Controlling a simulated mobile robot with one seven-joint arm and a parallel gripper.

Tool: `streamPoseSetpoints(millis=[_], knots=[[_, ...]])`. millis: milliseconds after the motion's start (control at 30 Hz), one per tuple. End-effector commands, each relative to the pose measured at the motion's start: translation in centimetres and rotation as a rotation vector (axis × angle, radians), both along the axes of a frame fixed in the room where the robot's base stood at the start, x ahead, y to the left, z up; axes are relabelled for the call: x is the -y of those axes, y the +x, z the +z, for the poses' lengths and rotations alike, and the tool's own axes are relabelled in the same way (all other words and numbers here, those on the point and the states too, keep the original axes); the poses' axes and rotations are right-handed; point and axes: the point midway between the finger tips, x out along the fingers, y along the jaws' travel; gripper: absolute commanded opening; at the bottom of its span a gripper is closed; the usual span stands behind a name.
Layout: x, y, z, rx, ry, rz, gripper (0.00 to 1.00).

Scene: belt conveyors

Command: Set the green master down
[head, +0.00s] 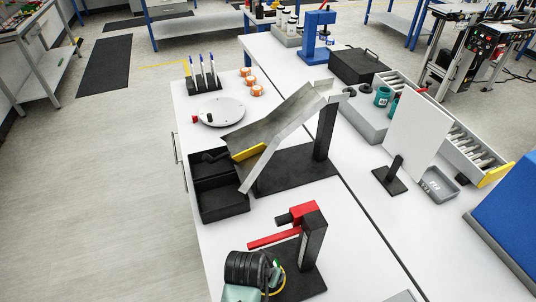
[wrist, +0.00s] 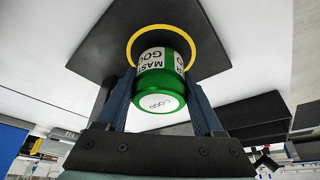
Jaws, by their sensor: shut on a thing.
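The green master (wrist: 158,84) is a green cylinder with a white label, and it sits between the fingers of my gripper (wrist: 160,105) in the wrist view. My gripper is shut on it. Behind it is a dark plate (wrist: 105,38) with a yellow ring (wrist: 190,47) around the master's far end. Whether the master touches the plate cannot be told. In the head view my gripper (head: 270,272) is at the bottom, over the dark base (head: 308,285) of a post with a red lever (head: 274,238). Only a sliver of the master (head: 277,263) shows there.
A metal chute (head: 285,122) on a dark base stands behind the red lever. Black bins (head: 220,202) lie at the table's left edge. A white panel (head: 414,124) on a black stand and a grey tray (head: 438,186) are at right.

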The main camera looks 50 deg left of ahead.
Motion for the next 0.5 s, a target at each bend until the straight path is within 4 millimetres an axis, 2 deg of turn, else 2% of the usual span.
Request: streamPoseSetpoints(millis=[467, 500], knots=[[0.06, -0.05, -0.91, 0.001, 0.000, 0.000, 0.00], [0.10, -0.09, -0.96, -0.001, -0.001, 0.000, 0.72]])
